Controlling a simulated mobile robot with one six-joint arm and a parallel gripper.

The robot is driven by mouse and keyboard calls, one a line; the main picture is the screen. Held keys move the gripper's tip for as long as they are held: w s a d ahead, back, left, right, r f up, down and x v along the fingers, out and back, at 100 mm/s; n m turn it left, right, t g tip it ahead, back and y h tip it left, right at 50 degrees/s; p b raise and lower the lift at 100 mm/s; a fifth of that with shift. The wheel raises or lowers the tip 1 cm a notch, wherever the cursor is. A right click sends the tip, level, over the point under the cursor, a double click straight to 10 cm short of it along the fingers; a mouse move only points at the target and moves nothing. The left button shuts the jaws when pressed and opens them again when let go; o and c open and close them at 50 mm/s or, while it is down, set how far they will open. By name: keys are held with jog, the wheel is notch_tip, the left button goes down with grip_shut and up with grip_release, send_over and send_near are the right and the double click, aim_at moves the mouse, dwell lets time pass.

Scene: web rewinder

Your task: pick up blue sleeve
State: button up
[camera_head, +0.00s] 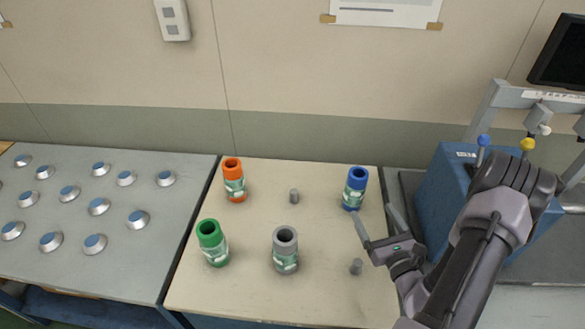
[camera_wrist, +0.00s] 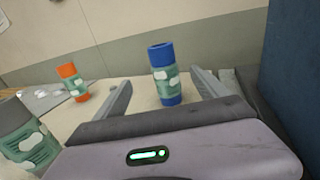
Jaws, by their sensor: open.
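The blue sleeve (camera_head: 355,188) stands upright near the right back of the wooden table, with a green and white label around its middle. In the wrist view the blue sleeve (camera_wrist: 165,75) stands ahead of my gripper, between the lines of its two fingers. My gripper (camera_head: 375,228) is open and empty, with its fingers just in front of and beside the sleeve in the head view. In the wrist view the open fingers of my gripper (camera_wrist: 160,90) show left and right of the sleeve. I cannot tell whether either finger touches it.
An orange sleeve (camera_head: 234,180), a green sleeve (camera_head: 213,243) and a grey sleeve (camera_head: 285,250) stand on the table (camera_head: 250,297). Small grey pegs (camera_head: 294,196) (camera_head: 356,267) stand up from it. A blue machine (camera_head: 440,190) is close on the right.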

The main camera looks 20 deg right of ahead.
aim_at(355, 190)
jog(key=w+d+b, duration=0.2)
jog(key=w+b, duration=0.1)
jog(key=w, duration=1.3)
jog(key=shift+w+d+f, duration=0.2)
jog(key=shift+d, duration=0.1)
grip_shut()
